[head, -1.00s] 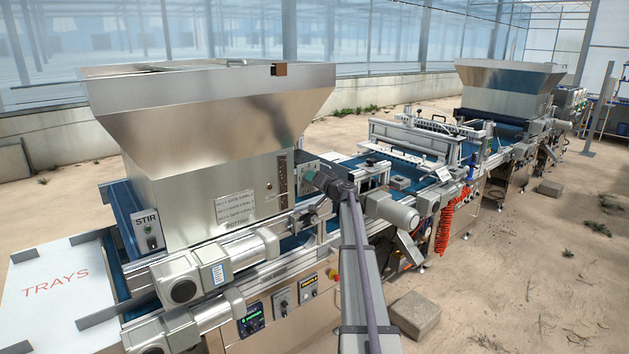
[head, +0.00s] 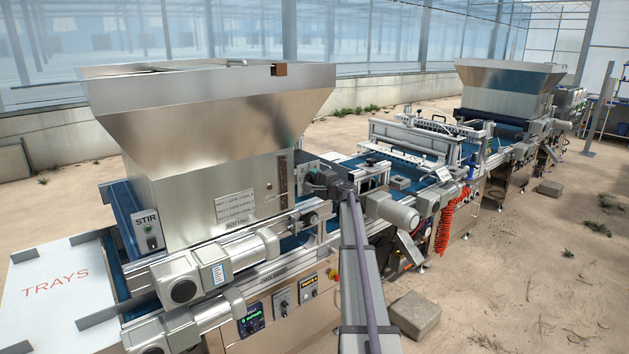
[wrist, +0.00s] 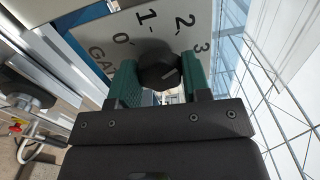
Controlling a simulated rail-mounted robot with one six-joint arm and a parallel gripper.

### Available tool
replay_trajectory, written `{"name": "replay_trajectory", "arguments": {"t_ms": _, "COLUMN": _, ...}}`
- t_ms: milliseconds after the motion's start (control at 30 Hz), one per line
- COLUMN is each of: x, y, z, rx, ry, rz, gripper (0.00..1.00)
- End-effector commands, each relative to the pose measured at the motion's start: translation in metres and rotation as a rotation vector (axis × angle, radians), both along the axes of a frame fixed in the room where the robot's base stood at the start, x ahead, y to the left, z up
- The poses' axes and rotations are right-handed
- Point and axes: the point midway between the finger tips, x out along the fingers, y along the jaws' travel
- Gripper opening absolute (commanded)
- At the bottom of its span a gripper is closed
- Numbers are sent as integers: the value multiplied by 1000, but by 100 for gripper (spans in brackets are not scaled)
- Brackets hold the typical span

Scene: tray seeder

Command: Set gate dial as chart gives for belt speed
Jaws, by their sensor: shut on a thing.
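In the wrist view, the gate dial's black knob (wrist: 158,70) sits between the green fingers of my gripper (wrist: 160,80), which is shut on it. Behind it is a pale scale plate (wrist: 112,30) with 0, 1, 2 and 3 in an arc and part of a word starting "GA". A faint light mark shows on the knob, but its exact setting is unclear. In the head view, my gripper (head: 314,182) is at the right side of the hopper and hides the dial. The chart labels (head: 236,208) on the hopper front are too small to read surely.
A green-lit display panel (head: 251,320) and switch boxes (head: 282,302) are on the machine front. The metal hopper (head: 205,120) stands left of my gripper. A motor (head: 392,210) is close on the right, above the blue belt line.

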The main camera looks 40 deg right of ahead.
Motion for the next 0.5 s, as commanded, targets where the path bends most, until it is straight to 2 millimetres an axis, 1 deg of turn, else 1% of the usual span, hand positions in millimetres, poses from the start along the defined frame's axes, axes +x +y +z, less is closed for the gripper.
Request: {"name": "replay_trajectory", "arguments": {"t_ms": 500, "x": 0, "y": 0, "z": 0, "rx": 486, "ry": 10, "rz": 0, "gripper": 20}}
